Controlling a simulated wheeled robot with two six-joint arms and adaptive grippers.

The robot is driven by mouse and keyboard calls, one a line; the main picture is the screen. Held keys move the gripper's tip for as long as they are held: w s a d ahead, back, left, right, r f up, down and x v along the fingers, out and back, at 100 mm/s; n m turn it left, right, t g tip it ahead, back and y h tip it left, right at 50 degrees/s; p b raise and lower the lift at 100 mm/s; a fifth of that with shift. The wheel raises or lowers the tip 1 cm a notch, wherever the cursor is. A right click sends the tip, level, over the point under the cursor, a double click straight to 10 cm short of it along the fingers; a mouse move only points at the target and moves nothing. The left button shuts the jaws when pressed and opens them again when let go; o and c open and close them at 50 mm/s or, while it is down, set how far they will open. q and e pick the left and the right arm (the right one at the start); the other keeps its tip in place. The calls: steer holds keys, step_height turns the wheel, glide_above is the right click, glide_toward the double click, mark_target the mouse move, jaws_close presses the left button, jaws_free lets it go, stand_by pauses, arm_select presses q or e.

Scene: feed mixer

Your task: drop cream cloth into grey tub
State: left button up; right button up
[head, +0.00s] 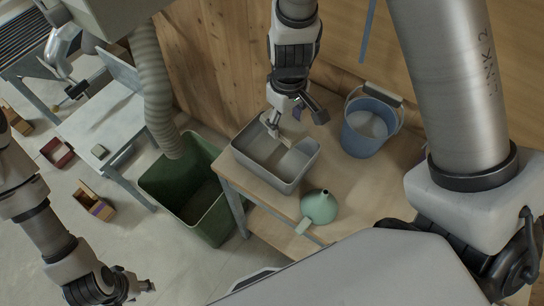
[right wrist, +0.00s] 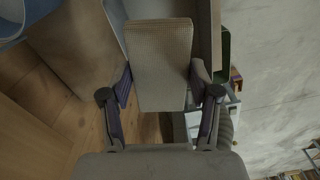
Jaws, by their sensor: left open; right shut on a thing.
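The cream cloth (right wrist: 160,62) is a flat, textured, stiff-looking piece held between the two fingers of my right gripper (right wrist: 160,95) in the right wrist view. In the head view my right gripper (head: 292,118) points down over the grey tub (head: 258,171), and the cloth hangs at its fingertips, small and partly hidden. The tub is an open rectangular box on the wooden workbench. I cannot tell whether the cloth touches the tub's floor. My left gripper (head: 137,287) is open and empty at the lower left, far from the tub.
A blue bucket (head: 366,138) stands right of the tub. A grey table (head: 95,125) is farther left.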

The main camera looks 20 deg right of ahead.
steer(key=f, duration=0.1)
steer(key=f+b, duration=0.1)
steer(key=f, duration=0.1)
steer(key=shift+w+f+b, duration=0.25)
steer(key=shift+w+b, duration=0.05)
steer(key=shift+b, duration=0.05)
steer(key=shift+s+r, duration=0.15)
steer(key=shift+s, duration=0.05)
steer(key=o, duration=1.2)
arm_select(q)
steer(key=f, duration=0.2)
steer(key=shift+w+f, duration=0.2)
steer(key=shift+f, duration=0.2)
arm_select(e)
step_height(320, 180, up, 12)
steer(key=shift+f, duration=0.25)
steer(key=shift+r, duration=0.2)
steer(key=shift+w, duration=0.1)
